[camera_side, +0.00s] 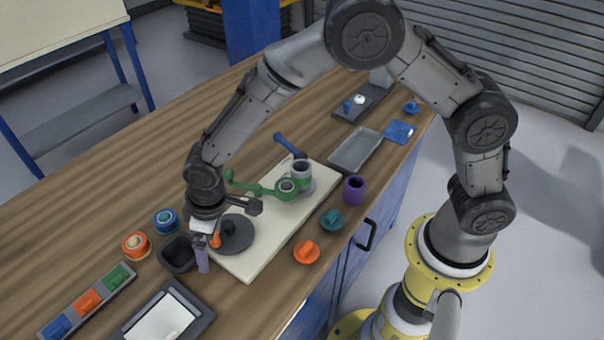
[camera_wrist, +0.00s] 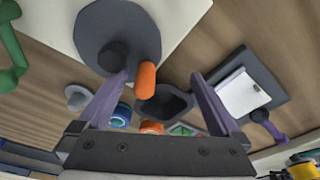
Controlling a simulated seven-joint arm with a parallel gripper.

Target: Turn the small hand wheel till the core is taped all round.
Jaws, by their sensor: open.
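The small hand wheel (camera_side: 238,234) looks like a dark grey disc with a hub, lying on a cream board (camera_side: 257,262). Its upright orange handle (camera_side: 215,240) stands near the rim. In the wrist view the wheel (camera_wrist: 92,22) is at the top and the handle (camera_wrist: 146,80) shows between my purple fingers, nearer the left one. My gripper (camera_wrist: 160,78) is open over the wheel's near edge; contact cannot be told. A grey cylinder (camera_side: 302,168), perhaps the core, stands at the board's far end beside a green arm (camera_side: 258,189) with a ring. Any tape on it is too small to tell.
A dark cup (camera_side: 177,254) and two rolls, blue (camera_side: 166,220) and orange (camera_side: 136,244), stand close by my gripper. A purple cup (camera_side: 354,189), teal knob (camera_side: 332,220) and orange knob (camera_side: 306,252) line the right edge. A blue lever (camera_side: 288,145) rises behind the board.

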